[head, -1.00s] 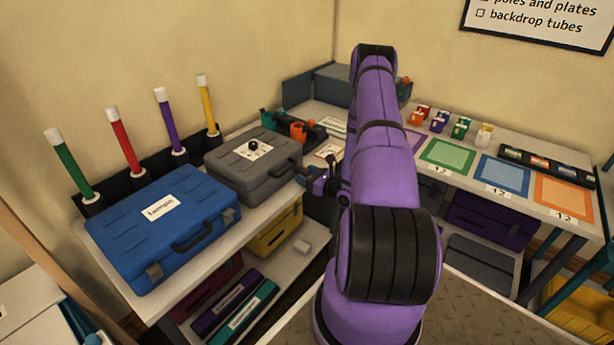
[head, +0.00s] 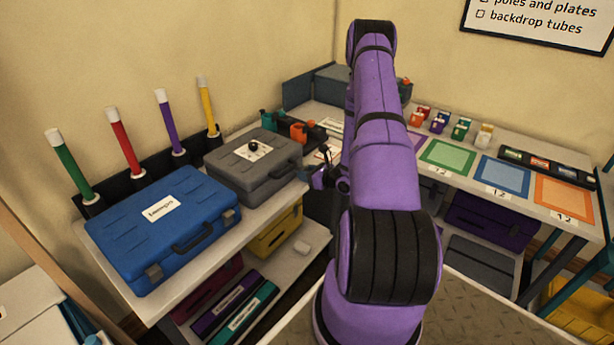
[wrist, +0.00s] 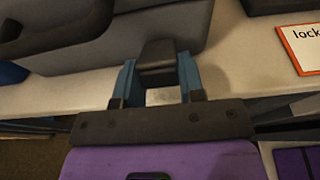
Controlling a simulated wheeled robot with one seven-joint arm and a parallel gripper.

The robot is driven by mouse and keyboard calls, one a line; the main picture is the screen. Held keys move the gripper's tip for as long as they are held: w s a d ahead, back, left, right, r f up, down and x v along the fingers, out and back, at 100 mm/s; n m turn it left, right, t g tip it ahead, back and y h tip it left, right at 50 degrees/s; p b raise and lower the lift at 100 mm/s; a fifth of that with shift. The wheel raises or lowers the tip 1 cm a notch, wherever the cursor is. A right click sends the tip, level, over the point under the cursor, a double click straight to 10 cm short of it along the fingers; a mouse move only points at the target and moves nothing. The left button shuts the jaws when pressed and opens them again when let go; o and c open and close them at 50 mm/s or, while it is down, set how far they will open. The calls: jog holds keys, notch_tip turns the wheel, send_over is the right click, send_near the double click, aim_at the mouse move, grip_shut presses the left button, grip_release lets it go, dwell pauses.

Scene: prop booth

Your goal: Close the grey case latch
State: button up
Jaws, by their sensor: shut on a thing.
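The grey case (head: 252,172) lies shut on the left table, with a white label and a small black ball on its lid. In the wrist view, the case's front (wrist: 190,25) fills the top left. Its dark latch (wrist: 157,62) sits between the two blue fingers of my gripper (wrist: 158,82), which is shut on it. Whether the latch is fastened cannot be told. In the head view, my gripper (head: 322,178) is at the case's right front corner and hides the latch there.
A blue case (head: 165,228) lies left of the grey one. Coloured tubes stand in a black rack behind. An orange-edged card (wrist: 305,48) lies right of the latch on the tabletop. The right table (head: 515,157) holds coloured mats and small items.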

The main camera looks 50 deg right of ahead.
jog(key=shift+w+r+g+h, duration=0.2)
jog(key=shift+r+g, duration=0.25)
jog(key=shift+g, duration=0.65)
jog(key=shift+w+r+g+h, duration=0.15)
jog(key=shift+r+g, duration=0.3)
jog(key=shift+g, duration=0.65)
jog(key=o, duration=0.9)
jog(key=v, duration=1)
jog(key=shift+s+d+r, duration=0.1)
jog(key=shift+s+r, duration=0.15)
jog(key=shift+r, duration=0.1)
